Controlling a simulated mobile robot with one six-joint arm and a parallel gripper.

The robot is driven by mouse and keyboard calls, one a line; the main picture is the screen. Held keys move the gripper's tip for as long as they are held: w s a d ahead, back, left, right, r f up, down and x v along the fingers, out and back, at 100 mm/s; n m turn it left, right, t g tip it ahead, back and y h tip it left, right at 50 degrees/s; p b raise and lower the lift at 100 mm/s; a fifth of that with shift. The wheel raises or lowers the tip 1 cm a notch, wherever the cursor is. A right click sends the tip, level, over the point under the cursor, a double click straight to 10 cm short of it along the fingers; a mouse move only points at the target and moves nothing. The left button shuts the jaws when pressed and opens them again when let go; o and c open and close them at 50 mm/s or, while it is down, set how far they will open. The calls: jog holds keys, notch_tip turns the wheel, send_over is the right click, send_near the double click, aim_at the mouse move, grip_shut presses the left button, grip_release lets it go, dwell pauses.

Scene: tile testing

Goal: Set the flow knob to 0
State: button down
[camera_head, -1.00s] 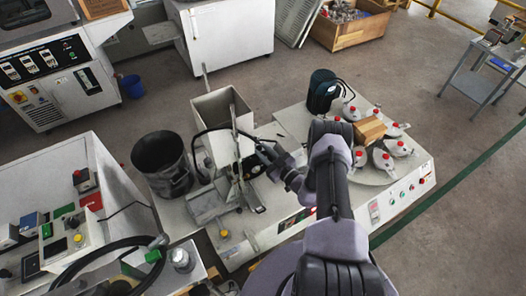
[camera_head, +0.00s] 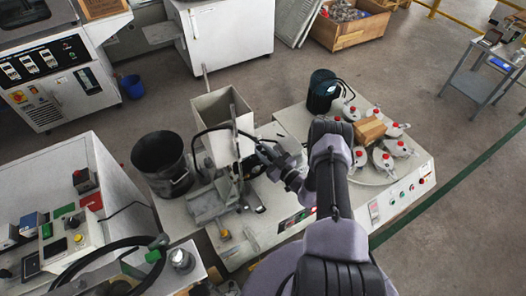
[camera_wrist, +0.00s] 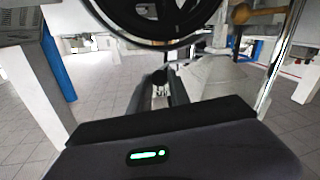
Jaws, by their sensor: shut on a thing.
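My gripper (camera_head: 264,152) reaches the right side of the grey hopper machine (camera_head: 222,110) in the head view. In the wrist view my gripper (camera_wrist: 163,82) has its dark fingers close together, shut on a small part between the tips. That part, at the machine, appears to be the flow knob; the fingers hide most of it. Its pointer and scale cannot be read in either view.
A black bucket (camera_head: 160,160) stands left of the hopper. A round plate with several red-topped grey pieces and a wooden block (camera_head: 369,130) lies to the right. A dark motor (camera_head: 322,91) stands behind. A dark wheel (camera_wrist: 150,20) crosses the top of the wrist view.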

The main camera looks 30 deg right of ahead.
jog(key=a, duration=0.2)
jog(key=shift+s+a, duration=0.1)
jog(key=shift+a, duration=0.25)
jog(key=c, duration=1.2)
grip_release()
jog(key=shift+a, duration=0.15)
jog(key=p+v, duration=0.2)
jog(key=v, duration=1.5)
jog(key=shift+s+p, duration=0.15)
jog(key=shift+p, duration=0.2)
